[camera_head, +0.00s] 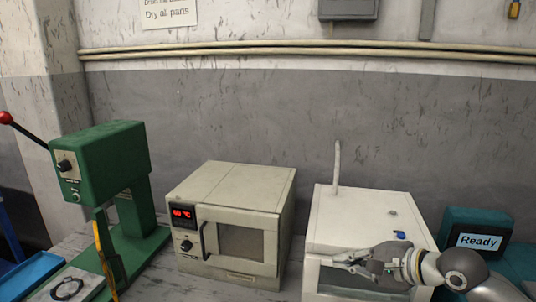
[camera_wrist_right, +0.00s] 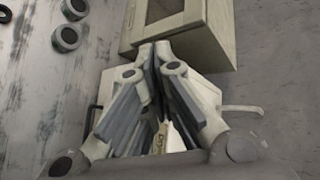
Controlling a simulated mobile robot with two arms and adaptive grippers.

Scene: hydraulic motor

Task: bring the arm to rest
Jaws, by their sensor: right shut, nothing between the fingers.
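My right gripper (camera_head: 340,261) is in the lower right of the head view, in front of the white box (camera_head: 340,215). Its fingers point left and are shut with nothing between them. In the right wrist view the fingertips of the gripper (camera_wrist_right: 157,52) meet, and the white box (camera_wrist_right: 208,88) shows partly behind the fingers. My left gripper is not in view.
A beige oven (camera_head: 232,195) with a red display stands left of the white box. A green press (camera_head: 108,160) with a red-knobbed lever is at the left. A teal device (camera_head: 480,222) reads "Ready" at the right.

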